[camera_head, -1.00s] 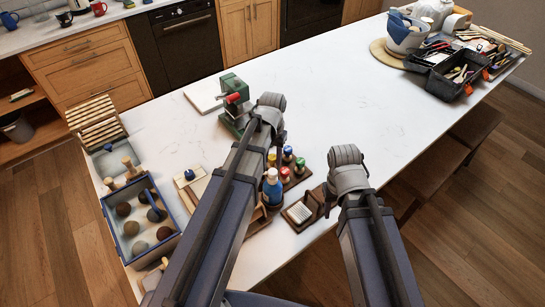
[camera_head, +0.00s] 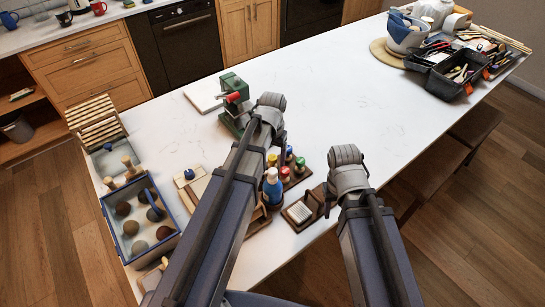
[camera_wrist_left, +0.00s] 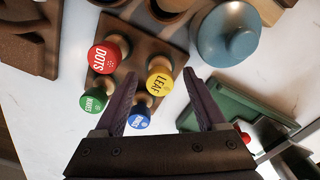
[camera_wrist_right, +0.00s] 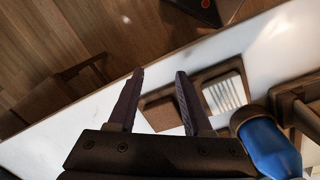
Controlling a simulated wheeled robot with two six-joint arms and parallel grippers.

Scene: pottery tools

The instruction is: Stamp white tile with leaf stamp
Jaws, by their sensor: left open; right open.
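The leaf stamp (camera_wrist_left: 160,83) has a yellow cap marked LEAF and stands in a wooden rack (camera_wrist_left: 150,45); its cap also shows in the head view (camera_head: 272,158). My left gripper (camera_wrist_left: 163,80) is open above the rack, with the yellow cap between its fingers in the left wrist view; I see no grip on it. A white ribbed piece (camera_wrist_right: 225,93) lies in a wooden tray, also in the head view (camera_head: 299,211); I cannot tell if it is the white tile. A flat white slab (camera_head: 203,93) lies further back. My right gripper (camera_wrist_right: 158,75) is open and empty near the tray.
Red (camera_wrist_left: 108,53), green (camera_wrist_left: 93,100) and blue (camera_wrist_left: 139,117) stamps share the rack. A green press (camera_head: 232,92) stands behind it. A blue-rimmed box (camera_head: 122,258) stands at left, a black toolbox (camera_head: 440,84) at far right. The table's middle is clear.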

